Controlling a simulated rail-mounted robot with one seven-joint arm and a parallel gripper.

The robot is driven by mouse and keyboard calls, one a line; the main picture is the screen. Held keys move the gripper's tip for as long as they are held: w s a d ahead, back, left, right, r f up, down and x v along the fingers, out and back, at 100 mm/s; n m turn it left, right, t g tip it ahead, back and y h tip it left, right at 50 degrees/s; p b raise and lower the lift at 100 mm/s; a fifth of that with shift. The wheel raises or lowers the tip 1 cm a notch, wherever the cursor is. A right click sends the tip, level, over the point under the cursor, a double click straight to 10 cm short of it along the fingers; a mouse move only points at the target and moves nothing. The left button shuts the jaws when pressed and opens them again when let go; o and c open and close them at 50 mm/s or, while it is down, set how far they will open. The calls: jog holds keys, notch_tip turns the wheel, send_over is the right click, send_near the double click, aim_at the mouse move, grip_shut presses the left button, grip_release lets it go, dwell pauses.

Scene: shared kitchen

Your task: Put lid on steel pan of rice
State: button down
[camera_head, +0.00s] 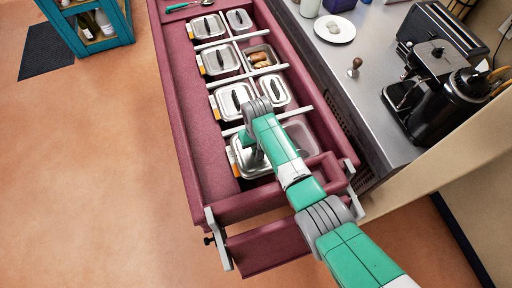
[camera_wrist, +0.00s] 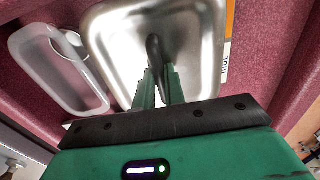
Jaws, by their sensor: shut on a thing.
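A steel lid (camera_wrist: 190,30) with a black handle (camera_wrist: 153,52) fills the middle of the wrist view. My gripper (camera_wrist: 160,84) has its green fingers closed on the handle. In the head view, the lid (camera_head: 238,160) is partly behind my arm, over the nearest left slot of the maroon counter. It covers the steel pan there, so no rice shows. A label (camera_wrist: 226,55) with small dark letters and an orange part sits beside the lid's right edge. I cannot tell whether the lid is fully seated on the pan or just above it.
A pale, open container (camera_wrist: 50,85) with a round-ended thing in it lies left of the lid. Several lidded steel pans (camera_head: 207,27) stand farther along the maroon counter (camera_head: 175,90). One open pan (camera_head: 275,52) holds brown food. A coffee machine (camera_head: 440,90) stands on the right worktop.

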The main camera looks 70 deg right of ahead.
jog(key=shift+f+b, duration=0.35)
jog(key=shift+f, duration=0.05)
jog(key=shift+f, duration=0.15)
jog(key=c, duration=1.5)
grip_release()
notch_tip(320, 180, up, 13)
jog(key=shift+r+p, duration=0.15)
jog(key=shift+p, duration=1.1)
